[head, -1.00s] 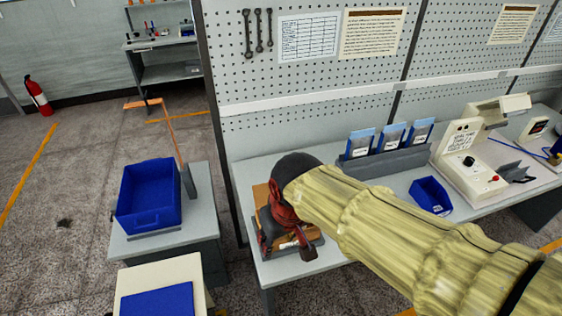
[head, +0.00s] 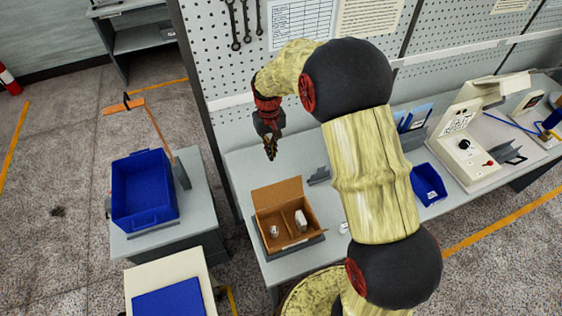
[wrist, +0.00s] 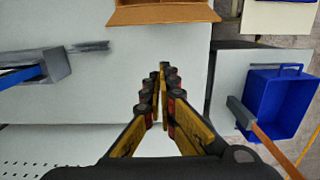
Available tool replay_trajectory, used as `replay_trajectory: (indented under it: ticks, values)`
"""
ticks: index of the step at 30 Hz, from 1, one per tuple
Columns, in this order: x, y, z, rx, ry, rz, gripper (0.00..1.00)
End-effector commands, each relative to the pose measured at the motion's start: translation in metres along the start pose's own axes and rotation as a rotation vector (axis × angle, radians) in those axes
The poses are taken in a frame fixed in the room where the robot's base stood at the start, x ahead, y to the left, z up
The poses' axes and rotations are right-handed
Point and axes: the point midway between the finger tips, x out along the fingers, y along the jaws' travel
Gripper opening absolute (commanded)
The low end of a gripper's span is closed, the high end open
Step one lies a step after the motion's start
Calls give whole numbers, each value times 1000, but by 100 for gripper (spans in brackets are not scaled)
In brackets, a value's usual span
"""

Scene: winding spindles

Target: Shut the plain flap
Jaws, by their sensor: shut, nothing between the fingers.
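A brown cardboard box (head: 291,240) stands open on a grey base on the bench. Its far flap (head: 277,194) is raised and leans back; I see no marking on it. A divider splits the box, with a small pale item (head: 275,231) in the left part and a white item (head: 301,219) in the right. My gripper (head: 270,153) is shut and empty, pointing down above the bench behind the box, apart from the flap. In the wrist view the shut fingers (wrist: 163,70) are over bare bench, and the flap (wrist: 165,14) shows at the top edge.
A blue bin (head: 145,190) stands on a side table at left, beside an orange-armed post (head: 165,130). A small blue tray (head: 428,184) and a white control box (head: 462,140) are at right. The pegboard wall (head: 225,85) rises behind the bench.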

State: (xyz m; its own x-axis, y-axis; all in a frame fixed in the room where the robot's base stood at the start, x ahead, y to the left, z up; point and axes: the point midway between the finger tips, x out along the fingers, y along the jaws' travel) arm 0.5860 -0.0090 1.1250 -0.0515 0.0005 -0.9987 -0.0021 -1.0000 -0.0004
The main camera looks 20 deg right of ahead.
Motion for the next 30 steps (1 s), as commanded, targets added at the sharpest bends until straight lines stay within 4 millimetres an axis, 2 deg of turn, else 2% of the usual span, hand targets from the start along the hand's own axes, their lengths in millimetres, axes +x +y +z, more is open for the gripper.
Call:
replay_trajectory:
  ticks: [5, 20, 22, 30]
  values:
    - [14, 0, 0, -2, -1, 0, 0]
    - [102, 0, 0, -2, -1, 0, 0]
    - [92, 0, 10, -2, 4, 0, 0]
    - [84, 0, 34, -2, 3, 0, 0]
